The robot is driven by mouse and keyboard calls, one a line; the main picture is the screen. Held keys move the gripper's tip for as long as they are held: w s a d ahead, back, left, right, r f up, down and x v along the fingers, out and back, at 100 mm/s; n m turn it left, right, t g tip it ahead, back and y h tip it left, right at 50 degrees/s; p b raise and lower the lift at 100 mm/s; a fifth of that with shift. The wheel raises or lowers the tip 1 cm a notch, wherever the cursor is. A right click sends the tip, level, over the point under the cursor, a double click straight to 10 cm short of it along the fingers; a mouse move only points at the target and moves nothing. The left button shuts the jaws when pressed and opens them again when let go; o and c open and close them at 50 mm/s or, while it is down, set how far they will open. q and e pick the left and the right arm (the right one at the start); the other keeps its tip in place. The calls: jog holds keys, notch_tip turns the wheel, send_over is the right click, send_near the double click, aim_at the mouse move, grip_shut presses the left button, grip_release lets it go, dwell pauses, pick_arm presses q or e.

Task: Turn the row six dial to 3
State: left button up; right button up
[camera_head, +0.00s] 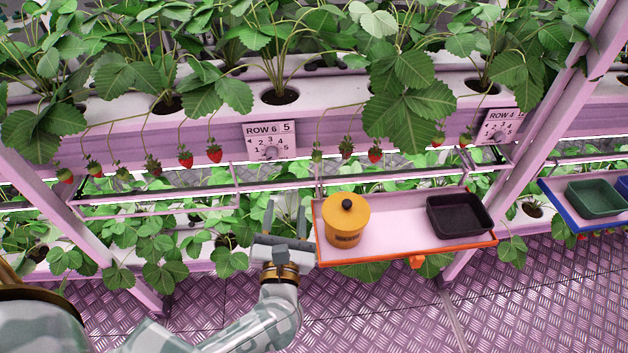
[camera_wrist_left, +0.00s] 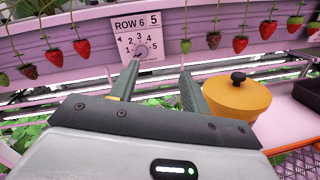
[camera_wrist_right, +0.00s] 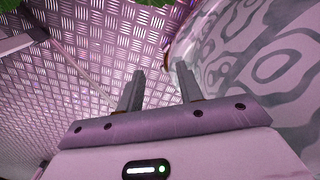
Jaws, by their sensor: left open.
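The row six panel (camera_head: 284,140) is a white plate on the pink rack beam, printed "ROW 6" with a small box reading 5. Its grey round dial (camera_head: 270,153) sits low on the panel, ringed by the numbers 1 to 5. The dial also shows in the left wrist view (camera_wrist_left: 141,51), just above the left fingertips; its pointer is too small to read. My left gripper (camera_head: 286,206) is open and empty, below the panel and apart from it, fingers pointing up toward the rack. My right gripper (camera_wrist_right: 160,70) shows only in its wrist view, open and empty above the floor.
A tray (camera_head: 405,252) with an orange front edge, right of my left gripper, holds a yellow lidded pot (camera_head: 345,222) and a black punnet (camera_head: 460,214). Strawberries (camera_head: 186,158) hang beside the panel. A thin rail (camera_head: 150,190) runs below it. Another row panel (camera_head: 500,126) is at right.

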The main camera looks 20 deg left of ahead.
pick_arm(q)
jog(key=a+n+g+y, duration=0.1)
jog(key=n, duration=0.3)
jog(key=n+g+b, duration=0.1)
jog(key=b, duration=0.1)
send_near(272, 157)
jog(key=x, duration=0.8)
jog(key=shift+w+a, duration=0.1)
jog(key=shift+w, duration=0.05)
pick_arm(e)
jog(key=shift+w+a+f, duration=0.1)
jog(key=shift+a+f, duration=0.4)
jog(key=shift+f, duration=0.35)
pick_arm(q)
jog(key=c, duration=1)
